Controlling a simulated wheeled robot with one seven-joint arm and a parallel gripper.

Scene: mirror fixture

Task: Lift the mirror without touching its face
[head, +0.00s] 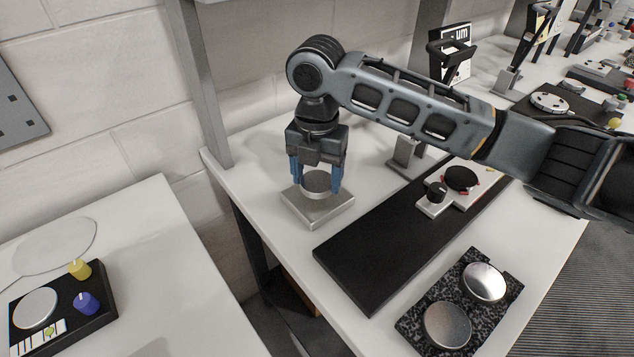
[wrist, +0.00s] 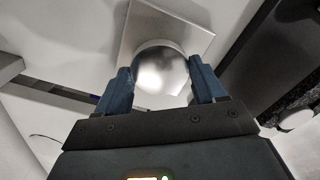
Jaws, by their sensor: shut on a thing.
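A round, shiny metal-like mirror (head: 317,184) is at the square silver block (head: 318,211) near the left end of the white bench. My gripper (head: 317,186) points down over it, with one blue finger on each side of its rim. In the wrist view the gripper (wrist: 161,80) is shut on the mirror (wrist: 160,72) at opposite edges, and its bright face shows between the fingers. The square block (wrist: 190,32) lies behind it. I cannot tell whether the mirror rests on the block or is slightly above it.
A black board (head: 375,250) with a knob fixture (head: 437,197) lies right of the block. A dark speckled tray (head: 466,306) holds two round discs at the front. A grey post (head: 203,80) stands at the bench's left corner. A separate table (head: 130,230) is at left.

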